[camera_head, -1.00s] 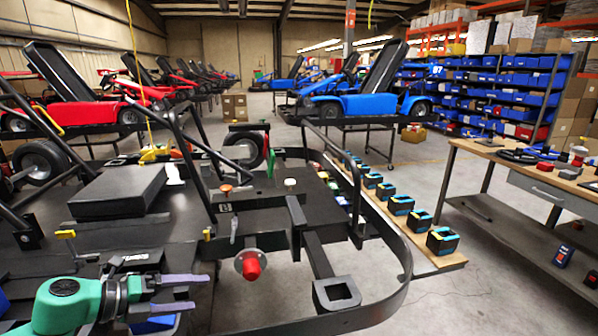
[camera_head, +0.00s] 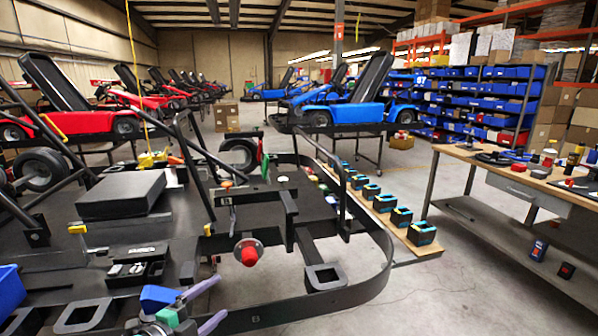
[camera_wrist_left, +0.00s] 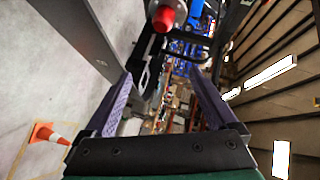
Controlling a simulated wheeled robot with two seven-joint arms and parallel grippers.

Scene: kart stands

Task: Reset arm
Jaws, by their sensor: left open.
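My left gripper (camera_head: 224,295) is at the bottom of the head view, with its two purple fingers apart and nothing between them. It is in front of the near edge of the black kart frame (camera_head: 300,300), low in the picture. In the left wrist view, the fingers of my left gripper (camera_wrist_left: 161,76) are spread wide and empty. A red knob (camera_wrist_left: 164,18) shows beyond the fingers at the top. The same red knob (camera_head: 249,256) is on the front of the kart frame in the head view. My right gripper is not in view.
A row of black-and-blue boxes (camera_head: 400,217) stands on a wooden board right of the frame. A workbench (camera_head: 480,160) with tools is at the right. Blue and red karts stand behind. An orange cone (camera_wrist_left: 47,134) shows in the wrist view.

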